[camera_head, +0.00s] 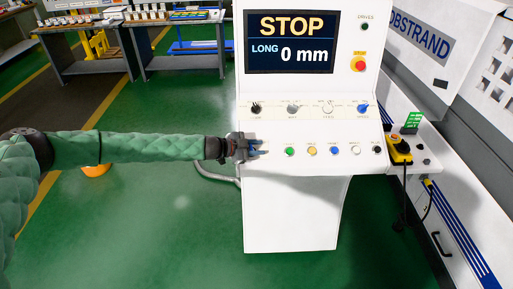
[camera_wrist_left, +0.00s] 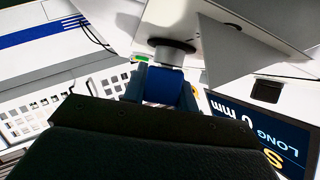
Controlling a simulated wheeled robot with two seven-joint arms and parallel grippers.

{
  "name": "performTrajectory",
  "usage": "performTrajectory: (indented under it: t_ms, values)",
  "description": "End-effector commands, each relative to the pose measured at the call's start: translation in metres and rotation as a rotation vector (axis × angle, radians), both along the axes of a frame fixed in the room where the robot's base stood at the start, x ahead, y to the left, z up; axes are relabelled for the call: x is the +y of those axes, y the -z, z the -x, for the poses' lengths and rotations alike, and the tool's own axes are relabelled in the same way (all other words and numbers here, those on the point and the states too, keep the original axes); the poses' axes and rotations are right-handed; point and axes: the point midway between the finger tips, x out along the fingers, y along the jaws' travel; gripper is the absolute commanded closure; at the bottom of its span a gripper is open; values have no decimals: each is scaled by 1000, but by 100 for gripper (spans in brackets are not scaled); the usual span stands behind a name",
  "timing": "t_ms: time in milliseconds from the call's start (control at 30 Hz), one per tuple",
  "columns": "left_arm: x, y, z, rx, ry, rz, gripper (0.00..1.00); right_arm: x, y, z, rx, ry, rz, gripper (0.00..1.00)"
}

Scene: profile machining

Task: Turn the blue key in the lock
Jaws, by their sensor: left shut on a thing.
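The blue key (camera_wrist_left: 163,86) shows between my left gripper's fingers in the left wrist view, right below a dark round lock (camera_wrist_left: 172,50) on the white panel. My left gripper (camera_head: 252,147) is at the left end of the lower row of the control panel (camera_head: 312,135). It is shut on the blue key; a little blue shows at its fingertips in the head view. The left gripper (camera_wrist_left: 165,92) also shows in the wrist view. The key's shaft and the lock's markings are hidden. My right gripper is in neither view.
The display (camera_head: 292,41) reads STOP, LONG 0 mm. Several coloured buttons lie right of my gripper, with a row of knobs above. A red emergency button (camera_head: 359,64) is at the upper right. A yellow-and-black device (camera_head: 400,150) stands right.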

Motion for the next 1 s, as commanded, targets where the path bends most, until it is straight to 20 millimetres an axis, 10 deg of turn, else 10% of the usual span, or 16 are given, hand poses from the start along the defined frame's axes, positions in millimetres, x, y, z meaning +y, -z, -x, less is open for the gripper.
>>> performTrajectory:
  t_ms: [700,733,833,1000]
  values:
    - [-1,2,4,1,154,-80,96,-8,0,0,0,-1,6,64]
    - [-1,2,4,1,154,-80,66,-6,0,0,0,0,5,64]
    - [-1,2,4,1,153,-81,46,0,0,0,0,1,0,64]
    - [0,2,4,0,152,-81,46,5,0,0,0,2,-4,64]
